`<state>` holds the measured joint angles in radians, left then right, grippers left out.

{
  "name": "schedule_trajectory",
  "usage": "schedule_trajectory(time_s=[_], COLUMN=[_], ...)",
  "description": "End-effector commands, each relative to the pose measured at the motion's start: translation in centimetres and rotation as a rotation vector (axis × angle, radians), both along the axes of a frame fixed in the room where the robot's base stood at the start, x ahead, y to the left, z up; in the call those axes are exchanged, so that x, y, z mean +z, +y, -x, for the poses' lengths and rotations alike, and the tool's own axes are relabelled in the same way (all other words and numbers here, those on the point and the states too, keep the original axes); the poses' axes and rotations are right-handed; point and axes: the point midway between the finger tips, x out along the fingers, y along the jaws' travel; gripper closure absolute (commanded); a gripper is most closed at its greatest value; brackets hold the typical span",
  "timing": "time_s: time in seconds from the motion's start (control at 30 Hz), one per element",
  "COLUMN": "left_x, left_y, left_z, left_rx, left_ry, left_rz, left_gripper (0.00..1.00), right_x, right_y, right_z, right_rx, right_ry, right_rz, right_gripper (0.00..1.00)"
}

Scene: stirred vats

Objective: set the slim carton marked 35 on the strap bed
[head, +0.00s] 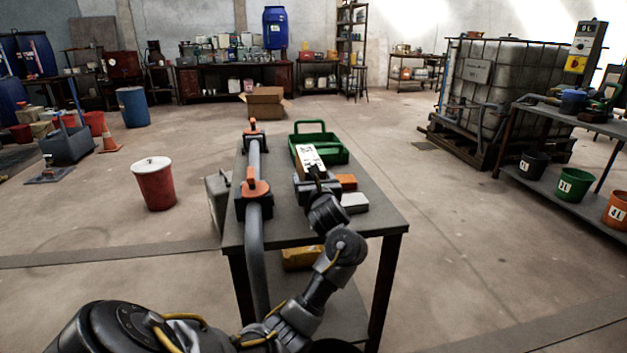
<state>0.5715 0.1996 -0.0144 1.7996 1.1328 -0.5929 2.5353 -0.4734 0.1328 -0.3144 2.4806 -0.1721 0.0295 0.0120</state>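A slim tan carton (309,155) with a white label stands out at the far end of the table, just in front of a green tray. Its number is too small to read. My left gripper (315,180) is right at the carton's near end. Its fingers are mostly hidden, so I cannot tell whether they are shut on the carton. I cannot make out for certain which surface is the strap bed. My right gripper is not in view.
The dark table (375,218) also holds a green tray (335,154), an orange block (347,181), a pale block (355,203) and a grey pipe with orange clamps (255,188). The table's near right corner is clear. A red bucket (155,188) stands on the floor to the left.

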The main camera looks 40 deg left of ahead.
Motion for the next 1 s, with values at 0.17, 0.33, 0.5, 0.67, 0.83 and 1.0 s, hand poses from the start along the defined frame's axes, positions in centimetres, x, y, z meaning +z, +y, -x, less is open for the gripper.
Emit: schedule_trajectory(time_s=[0.17, 0.33, 0.5, 0.67, 0.83, 1.0], left_x=[0.1, 0.3, 0.3, 0.3, 0.2, 0.3], left_y=[0.0, -0.7, -3.7, -6.5, -8.8, -9.8], left_z=[0.0, 0.3, 2.4, 4.4, 6.0, 6.7], left_rx=[0.000, -0.003, -0.004, -0.003, -0.003, -0.001], left_ry=[0.000, -0.001, -0.003, -0.002, -0.001, 0.000], left_rz=[0.000, 0.002, 0.006, 0.005, 0.003, 0.001], left_gripper=[0.24, 0.24, 0.24, 0.24, 0.24, 0.24], right_x=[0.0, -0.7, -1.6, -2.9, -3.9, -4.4], right_y=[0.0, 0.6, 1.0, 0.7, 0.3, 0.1], right_z=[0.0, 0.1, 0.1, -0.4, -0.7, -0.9], right_rx=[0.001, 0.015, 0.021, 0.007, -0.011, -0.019], right_ry=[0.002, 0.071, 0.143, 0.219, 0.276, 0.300], right_rz=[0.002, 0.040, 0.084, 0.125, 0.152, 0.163], right_gripper=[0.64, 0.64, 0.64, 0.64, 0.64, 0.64])
